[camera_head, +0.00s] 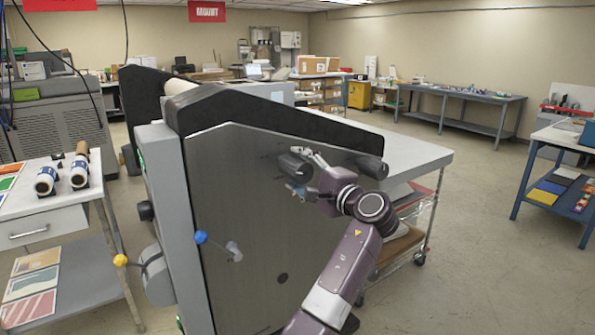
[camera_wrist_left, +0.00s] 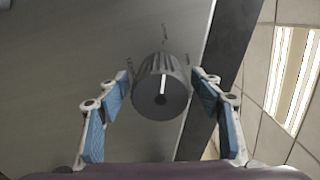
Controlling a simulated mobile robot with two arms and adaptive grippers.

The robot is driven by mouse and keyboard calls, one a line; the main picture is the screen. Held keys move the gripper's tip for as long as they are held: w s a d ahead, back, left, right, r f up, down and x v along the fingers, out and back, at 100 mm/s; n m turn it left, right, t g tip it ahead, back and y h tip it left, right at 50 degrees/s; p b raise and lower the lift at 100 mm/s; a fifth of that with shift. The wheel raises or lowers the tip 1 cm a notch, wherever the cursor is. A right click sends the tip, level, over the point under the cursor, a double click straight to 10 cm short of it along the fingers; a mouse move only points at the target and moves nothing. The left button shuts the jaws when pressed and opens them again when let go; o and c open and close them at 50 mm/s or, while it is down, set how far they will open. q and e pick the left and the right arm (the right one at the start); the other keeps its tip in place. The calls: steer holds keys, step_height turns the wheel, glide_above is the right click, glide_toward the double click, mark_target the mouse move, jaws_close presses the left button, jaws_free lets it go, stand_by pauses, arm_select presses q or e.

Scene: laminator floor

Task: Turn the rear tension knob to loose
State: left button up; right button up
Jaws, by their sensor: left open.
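A dark ribbed knob (camera_head: 292,164) stands out from the grey side panel of the laminator (camera_head: 235,185). In the left wrist view the knob (camera_wrist_left: 160,98) has a white pointer line that runs up its face in the picture. Small labels around it are too small to read. My left gripper (camera_head: 298,172) is open at this knob. Its blue-padded fingers (camera_wrist_left: 161,82) are on either side of the knob, with a gap visible on each side. A second dark knob (camera_head: 371,167) is farther right on the machine. My right gripper is not in view.
A table with rolls (camera_head: 46,180) stands at left. A pale table (camera_head: 405,152) adjoins the machine. The floor at right (camera_head: 475,240) is clear.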

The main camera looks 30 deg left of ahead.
arm_select(q)
steer(key=v, duration=1.2)
steer(key=shift+f, duration=0.1)
